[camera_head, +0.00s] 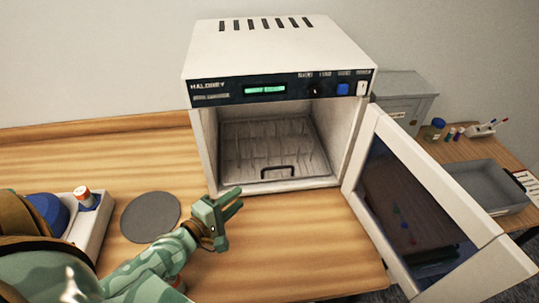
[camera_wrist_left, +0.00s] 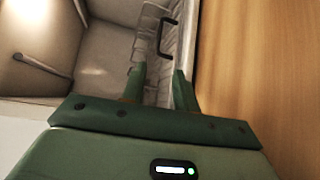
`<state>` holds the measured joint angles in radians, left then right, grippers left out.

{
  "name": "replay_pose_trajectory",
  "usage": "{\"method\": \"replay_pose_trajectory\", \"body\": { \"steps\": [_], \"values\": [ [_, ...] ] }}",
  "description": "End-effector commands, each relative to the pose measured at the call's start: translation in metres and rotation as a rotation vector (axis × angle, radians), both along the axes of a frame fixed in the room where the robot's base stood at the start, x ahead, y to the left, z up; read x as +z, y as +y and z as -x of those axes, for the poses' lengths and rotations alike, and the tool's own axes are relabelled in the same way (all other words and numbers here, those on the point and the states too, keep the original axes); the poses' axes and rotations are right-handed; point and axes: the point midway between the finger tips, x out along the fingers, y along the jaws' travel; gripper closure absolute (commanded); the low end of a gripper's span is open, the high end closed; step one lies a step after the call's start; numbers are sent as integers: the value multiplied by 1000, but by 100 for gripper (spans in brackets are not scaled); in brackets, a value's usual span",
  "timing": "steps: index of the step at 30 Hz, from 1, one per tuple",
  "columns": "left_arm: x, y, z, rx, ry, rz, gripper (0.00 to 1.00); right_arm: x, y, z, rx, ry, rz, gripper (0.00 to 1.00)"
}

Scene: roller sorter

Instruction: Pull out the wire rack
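The wire rack (camera_head: 275,140) lies inside the open white cabinet (camera_head: 280,50), near its floor. Its dark handle (camera_head: 278,168) is at the front edge, close to the cabinet opening. My left gripper (camera_head: 240,198) is in front of the cabinet's lower left corner, left of the handle, with its fingers pointing right. In the left wrist view the fingers are apart with nothing between them, and the handle (camera_wrist_left: 166,36) is ahead of them, not touching. My right gripper is not in view.
The cabinet door (camera_head: 425,195) stands wide open at the right. A round grey disc (camera_head: 150,216) and a white tray with a small orange-capped bottle (camera_head: 85,197) are at the left. A grey tray (camera_head: 488,185) is on the right table.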

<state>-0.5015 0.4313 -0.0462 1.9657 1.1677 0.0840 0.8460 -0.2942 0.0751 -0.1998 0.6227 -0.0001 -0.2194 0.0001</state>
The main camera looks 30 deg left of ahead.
Motion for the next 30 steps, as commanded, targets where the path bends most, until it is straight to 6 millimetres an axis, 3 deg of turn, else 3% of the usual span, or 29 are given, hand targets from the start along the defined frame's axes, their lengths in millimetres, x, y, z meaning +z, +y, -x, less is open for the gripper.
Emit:
{"method": "replay_pose_trajectory", "body": {
  "steps": [7, 21, 30],
  "values": [
    [-2, -2, -19, 2, -3, 1, 70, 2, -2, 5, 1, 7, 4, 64],
    [-21, -19, -129, 1, -1, 1, 70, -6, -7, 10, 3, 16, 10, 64],
    [-25, -24, -158, 0, 1, 0, 70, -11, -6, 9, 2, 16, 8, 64]
  ]
}}
